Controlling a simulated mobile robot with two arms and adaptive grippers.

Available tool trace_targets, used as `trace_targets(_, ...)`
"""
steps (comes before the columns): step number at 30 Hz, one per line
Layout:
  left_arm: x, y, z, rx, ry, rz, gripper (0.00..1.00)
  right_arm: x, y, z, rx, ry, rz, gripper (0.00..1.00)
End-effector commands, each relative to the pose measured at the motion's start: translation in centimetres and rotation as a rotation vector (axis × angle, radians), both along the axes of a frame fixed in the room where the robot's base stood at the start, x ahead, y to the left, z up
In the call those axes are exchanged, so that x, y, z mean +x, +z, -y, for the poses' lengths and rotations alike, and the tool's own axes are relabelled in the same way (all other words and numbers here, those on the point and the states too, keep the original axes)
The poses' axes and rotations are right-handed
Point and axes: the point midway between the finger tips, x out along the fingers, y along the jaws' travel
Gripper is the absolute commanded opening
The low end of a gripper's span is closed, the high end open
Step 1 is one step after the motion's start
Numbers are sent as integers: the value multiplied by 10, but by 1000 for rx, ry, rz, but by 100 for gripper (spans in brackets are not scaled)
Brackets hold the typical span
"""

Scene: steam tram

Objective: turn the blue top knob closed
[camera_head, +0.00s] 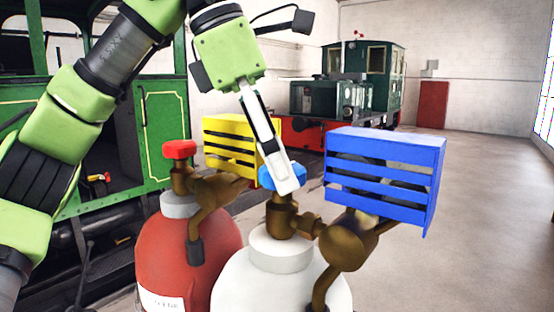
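The blue top knob (296,172) sits on the brass valve (281,216) of the white cylinder (262,276) in the lower middle. My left gripper (284,181) comes down from above, its pale fingers slanting to the right. The fingertips overlap the knob in the view and hide its middle. I cannot tell whether they touch it or are in front of it. The fingers are seen nearly edge-on, so the gap between them does not show. My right gripper is not in view.
A blue slatted guard (388,146) stands close right of the knob, around a brass regulator (346,242). Left are a red cylinder (180,250) with a red knob (179,149) and a yellow slatted guard (226,124). Locomotives stand behind; floor (470,220) at right is clear.

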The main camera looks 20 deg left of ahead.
Motion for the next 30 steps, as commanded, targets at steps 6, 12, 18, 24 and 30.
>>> trace_targets(6,0,0,0,-1,2,1,51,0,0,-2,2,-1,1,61)
trace_targets(12,-1,5,-2,0,4,2,51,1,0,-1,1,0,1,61)
trace_targets(18,-4,26,-9,-1,7,3,51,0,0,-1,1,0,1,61)
trace_targets(24,-7,49,-18,2,6,1,51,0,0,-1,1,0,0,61)
trace_targets(30,-11,67,-24,4,3,-2,51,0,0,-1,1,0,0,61)
